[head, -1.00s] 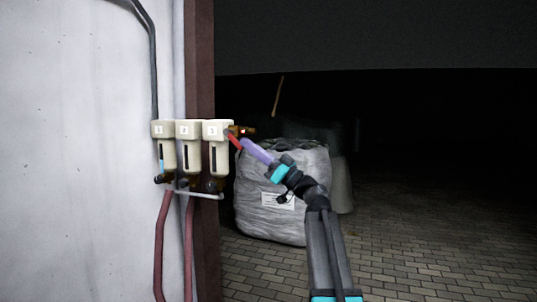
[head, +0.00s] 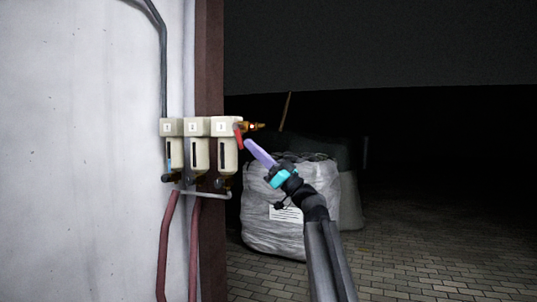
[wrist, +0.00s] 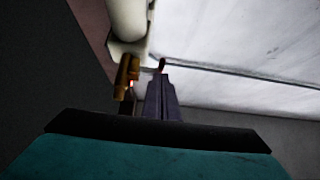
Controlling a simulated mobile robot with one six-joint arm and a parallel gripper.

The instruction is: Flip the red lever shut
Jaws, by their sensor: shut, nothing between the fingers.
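The red lever (head: 239,136) hangs steeply down beside the third filter unit in the head view, below a brass valve (head: 253,126) with a small red light. The brass valve also shows in the wrist view (wrist: 126,76). In the wrist view a small dark reddish piece (wrist: 161,65), perhaps the lever's end, shows just beyond the fingertips. My gripper (head: 248,144), with purple fingers, is shut and empty just right of the lever's lower part. I cannot tell whether it touches the lever. The fingers also show in the wrist view (wrist: 160,85).
Cream filter units (head: 198,128) numbered 1 to 3 are mounted at the wall's edge, with red hoses (head: 193,245) below. A grey bulk bag (head: 275,230) stands on the paving behind my arm. The paving (head: 400,265) at right is clear.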

